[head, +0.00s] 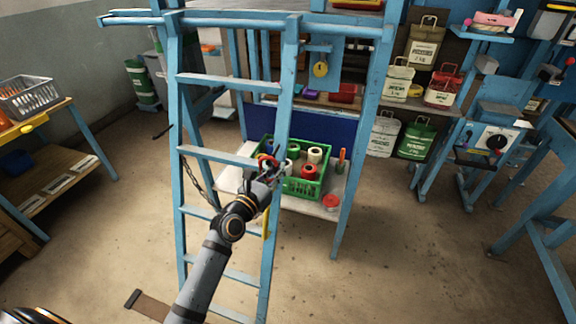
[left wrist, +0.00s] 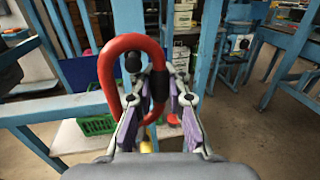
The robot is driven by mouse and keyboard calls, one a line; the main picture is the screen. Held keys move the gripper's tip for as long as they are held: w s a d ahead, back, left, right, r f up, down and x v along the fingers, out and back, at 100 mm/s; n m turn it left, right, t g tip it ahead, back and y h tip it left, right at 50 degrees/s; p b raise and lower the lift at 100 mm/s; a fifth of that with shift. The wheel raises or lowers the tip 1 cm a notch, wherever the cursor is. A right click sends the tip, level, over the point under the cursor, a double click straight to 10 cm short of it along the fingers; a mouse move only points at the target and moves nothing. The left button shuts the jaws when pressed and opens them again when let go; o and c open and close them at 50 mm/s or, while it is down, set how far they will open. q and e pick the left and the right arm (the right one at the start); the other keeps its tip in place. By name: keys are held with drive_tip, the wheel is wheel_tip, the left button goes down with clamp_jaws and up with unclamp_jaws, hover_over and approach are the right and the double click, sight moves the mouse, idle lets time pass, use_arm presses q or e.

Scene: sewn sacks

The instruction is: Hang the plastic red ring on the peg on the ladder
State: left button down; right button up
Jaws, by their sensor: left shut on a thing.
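The red ring (head: 268,161) is in my left gripper (head: 272,177), at the right rail of the blue ladder (head: 277,130) in the head view. In the left wrist view the ring (left wrist: 134,42) stands up as a red loop, and the gripper (left wrist: 160,88) is shut on its dark section. The dark round-tipped peg (left wrist: 133,62) shows inside the loop's outline. I cannot tell from this angle whether the ring is around the peg or only in front of it. In the head view the arm and gripper hide the peg. My right gripper is not in view.
A green crate (head: 303,188) with several spools stands on a low shelf behind the ladder. A red round item (head: 331,202) lies near that shelf's front edge. A chain (head: 197,180) hangs by the left rail. Open floor (head: 400,260) lies to the right.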

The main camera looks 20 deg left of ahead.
use_arm(q)
drive_tip(key=shift+w, duration=0.2)
drive_tip(key=shift+w, duration=0.6)
drive_tip(key=shift+f, duration=0.2)
drive_tip(key=shift+w+f, duration=0.2)
drive_tip(key=shift+f, duration=0.05)
idle(0.5)
drive_tip(key=c, duration=1.3)
unclamp_jaws()
drive_tip(key=shift+o, duration=0.2)
